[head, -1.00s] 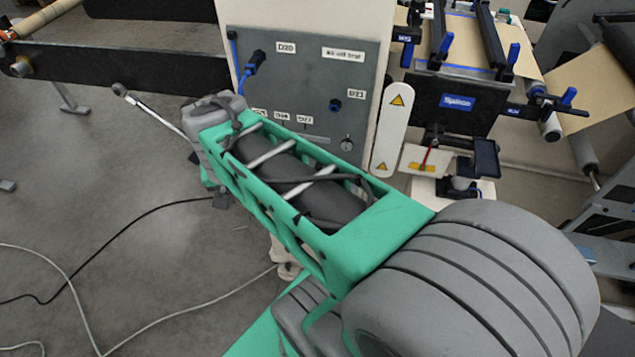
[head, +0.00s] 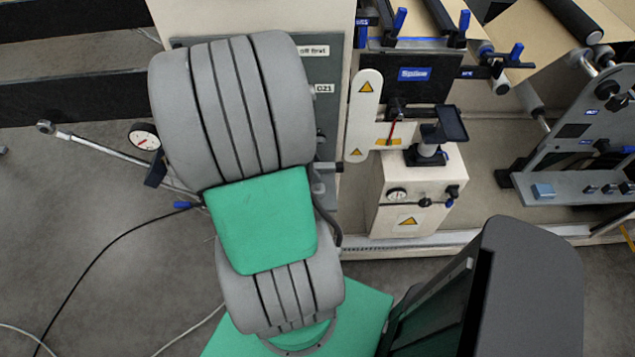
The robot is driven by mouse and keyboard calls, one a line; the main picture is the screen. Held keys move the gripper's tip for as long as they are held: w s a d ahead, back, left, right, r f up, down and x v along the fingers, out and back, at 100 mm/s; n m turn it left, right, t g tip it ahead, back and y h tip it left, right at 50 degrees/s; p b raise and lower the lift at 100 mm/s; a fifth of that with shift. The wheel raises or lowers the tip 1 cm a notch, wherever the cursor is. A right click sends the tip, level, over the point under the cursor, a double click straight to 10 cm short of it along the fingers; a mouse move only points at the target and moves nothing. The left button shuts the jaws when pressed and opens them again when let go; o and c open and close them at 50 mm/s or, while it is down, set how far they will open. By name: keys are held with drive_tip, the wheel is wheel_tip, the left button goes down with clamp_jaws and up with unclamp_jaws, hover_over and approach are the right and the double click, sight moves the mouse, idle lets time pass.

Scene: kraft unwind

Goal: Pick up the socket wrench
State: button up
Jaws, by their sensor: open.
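I cannot pick out the socket wrench with certainty. A long silver bar with a rounded end (head: 100,149) shows at the left of the head view, above the floor, and its right end runs behind my arm. It has a wrench-like shape, but I cannot tell whether it is the tool or a machine part. My gripper is not in view. My arm's bulky grey and green links cover the left middle of the view and hide most of the panel behind them.
A round gauge (head: 145,137) sits beside the bar. A cream cabinet with a small gauge (head: 410,222) stands right of my arm, below a black unit with a blue label (head: 414,74). Dark beams cross the upper left. A black cable (head: 100,257) lies on open floor.

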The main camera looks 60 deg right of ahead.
sight(318, 188)
drive_tip(key=x, duration=0.3)
drive_tip(key=shift+d+f, duration=0.1)
drive_tip(key=shift+f, duration=0.1)
clamp_jaws()
idle(0.3)
